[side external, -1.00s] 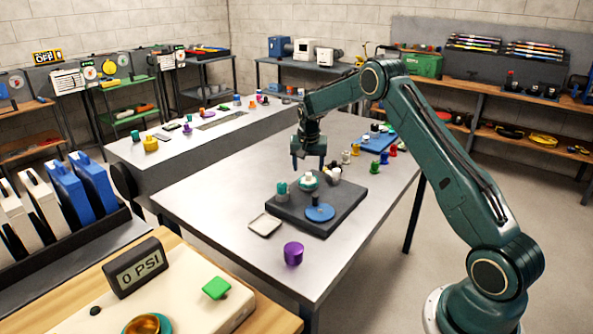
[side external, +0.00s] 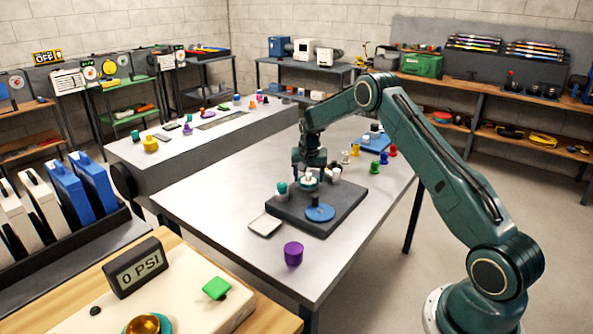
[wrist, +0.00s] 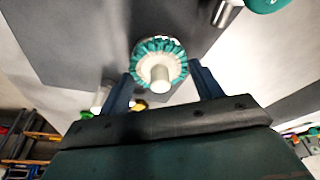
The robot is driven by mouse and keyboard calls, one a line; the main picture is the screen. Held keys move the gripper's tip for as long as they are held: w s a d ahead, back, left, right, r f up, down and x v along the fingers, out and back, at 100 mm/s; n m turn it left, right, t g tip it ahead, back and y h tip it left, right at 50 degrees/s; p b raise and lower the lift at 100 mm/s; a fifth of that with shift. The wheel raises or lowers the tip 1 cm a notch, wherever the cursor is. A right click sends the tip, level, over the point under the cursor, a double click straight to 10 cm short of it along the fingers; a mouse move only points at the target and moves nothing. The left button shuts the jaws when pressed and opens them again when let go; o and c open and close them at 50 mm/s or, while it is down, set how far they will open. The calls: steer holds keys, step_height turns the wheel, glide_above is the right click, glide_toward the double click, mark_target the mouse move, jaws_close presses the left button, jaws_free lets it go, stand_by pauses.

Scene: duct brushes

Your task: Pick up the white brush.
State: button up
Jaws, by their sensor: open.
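A brush with a white hub and stem and a ring of teal bristles (wrist: 147,50) faces my wrist camera, its stem pointing up at it. In the side view the same brush (side external: 309,185) is on the dark mat (side external: 342,207), partly hidden by my gripper. My gripper (side external: 309,173) is right above and around it, pointing down. In the wrist view my gripper (wrist: 163,68) is open, with one blue finger on each side of the stem. I see a gap on both sides and no clear contact.
A teal-topped brush (side external: 281,188) stands close on the left of the mat. A blue disc (side external: 320,214) lies in front, and white and dark pieces (side external: 334,172) stand behind right. A shallow tray (side external: 265,225) and a purple cup (side external: 293,254) sit on the table nearer the camera.

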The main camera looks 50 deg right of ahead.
mark_target(309, 173)
steer(key=c, duration=1.1)
steer(key=shift+r, duration=0.1)
step_height(309, 173, up, 20)
steer(key=shift+f, duration=0.1)
stand_by(0.4)
